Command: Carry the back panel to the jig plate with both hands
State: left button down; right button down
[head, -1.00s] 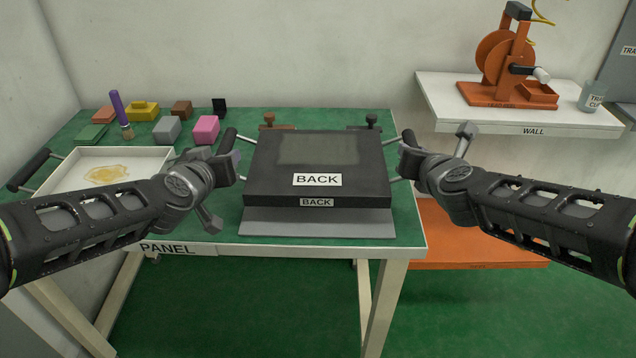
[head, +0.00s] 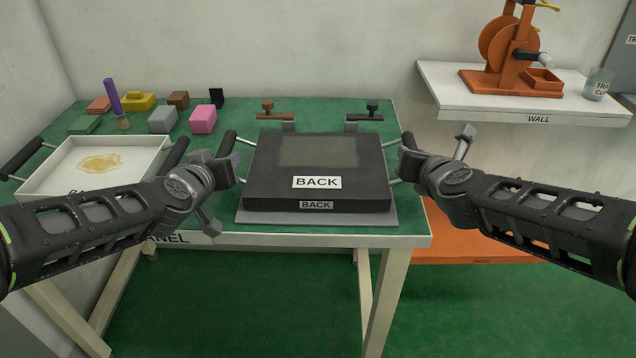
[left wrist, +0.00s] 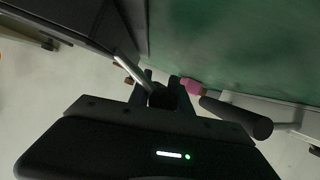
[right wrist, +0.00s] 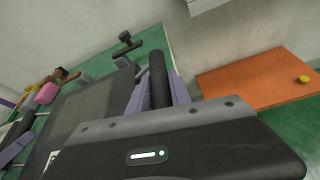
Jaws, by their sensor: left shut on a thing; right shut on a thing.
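The back panel (head: 318,178) is a dark flat box with BACK labels and a black bar handle on each side. My left gripper (head: 232,158) is shut on its left handle, which also shows in the left wrist view (left wrist: 162,97). My right gripper (head: 408,156) is shut on its right handle, seen in the right wrist view (right wrist: 158,80). The panel looks level. It lies over the grey jig plate (head: 318,216), whose front strip and side edges show; the rest is hidden. I cannot tell whether they touch.
A brown clamp (head: 267,112) and a dark clamp (head: 364,112) stand behind the panel on the green table (head: 75,105). A white tray (head: 45,187) with a yellowish stain is at left. Several blocks and a brush (head: 115,100) lie behind it. A wall shelf (head: 440,90) is at right.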

pick_arm(q)
jog(key=shift+d+f, duration=0.25)
jog(key=shift+f, duration=0.25)
pick_arm(e)
jog(key=shift+a+f, duration=0.2)
jog(key=shift+f, duration=0.3)
pick_arm(q)
jog(key=c, duration=1.6)
grip_release()
jog(key=shift+r, duration=0.15)
pick_arm(e)
jog(key=c, duration=1.6)
grip_release()
jog(key=shift+r, duration=0.15)
pick_arm(q)
jog(key=o, duration=0.4)
jog(key=shift+a, duration=0.15)
pick_arm(e)
jog(key=o, duration=0.4)
jog(key=shift+d, duration=0.15)
pick_arm(q)
jog(key=v, duration=1.1)
jog(key=shift+a, duration=0.1)
jog(key=shift+s+r, duration=0.15)
jog(key=shift+s, duration=0.4)
